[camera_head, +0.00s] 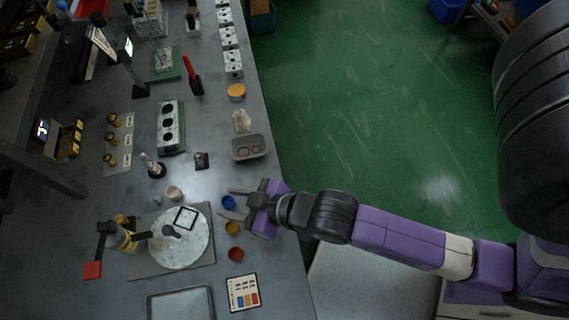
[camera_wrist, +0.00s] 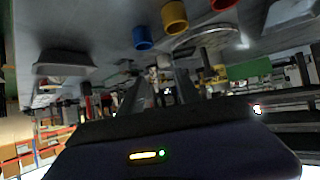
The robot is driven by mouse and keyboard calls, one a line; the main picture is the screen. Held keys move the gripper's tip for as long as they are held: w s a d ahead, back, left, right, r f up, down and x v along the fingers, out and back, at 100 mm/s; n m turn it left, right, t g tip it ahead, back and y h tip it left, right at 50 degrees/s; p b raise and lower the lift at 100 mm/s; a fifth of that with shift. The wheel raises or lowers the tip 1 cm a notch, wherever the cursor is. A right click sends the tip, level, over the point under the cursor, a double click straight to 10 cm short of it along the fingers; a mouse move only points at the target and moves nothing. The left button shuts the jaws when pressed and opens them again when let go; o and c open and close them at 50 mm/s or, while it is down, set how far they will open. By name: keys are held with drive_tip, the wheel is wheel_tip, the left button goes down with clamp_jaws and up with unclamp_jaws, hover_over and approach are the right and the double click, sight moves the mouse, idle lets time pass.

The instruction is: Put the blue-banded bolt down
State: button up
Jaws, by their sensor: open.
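My gripper (camera_head: 226,202) is open over the right edge of the bench, its two fingers pointing left. The fingers also show in the wrist view (camera_wrist: 158,84), with a gap between them and no bolt that I can make out. A blue cup (camera_head: 229,202) appears between the fingertips in the head view. In the wrist view the blue cup (camera_wrist: 142,38) lies beyond and apart from the fingers. A yellow cup (camera_head: 233,228) and a red cup (camera_head: 234,254) stand in line with it. I cannot make out the blue-banded bolt in either view; the cups' insides are not clear.
A round pale plate (camera_head: 180,250) on a grey base stands left of the cups. A card with coloured squares (camera_head: 243,293) and a metal tray (camera_head: 181,304) lie near the front.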

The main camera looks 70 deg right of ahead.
drive_tip(key=s+d+r+t, duration=0.1)
drive_tip(key=s+r, duration=0.3)
drive_tip(key=s, duration=0.5)
drive_tip(key=shift+s+d+r+m+t+h, duration=0.25)
drive_tip(key=shift+d+m+t+h, duration=0.05)
drive_tip(key=shift+d, duration=0.1)
drive_tip(key=shift+t, duration=0.8)
drive_tip(key=s+r, duration=0.6)
drive_tip(key=shift+d+r, duration=0.2)
drive_tip(key=shift+d, duration=0.15)
drive_tip(key=shift+c, duration=0.2)
drive_tip(key=shift+s+r, duration=0.15)
drive_tip(key=shift+r, duration=0.2)
drive_tip(key=c, duration=0.4)
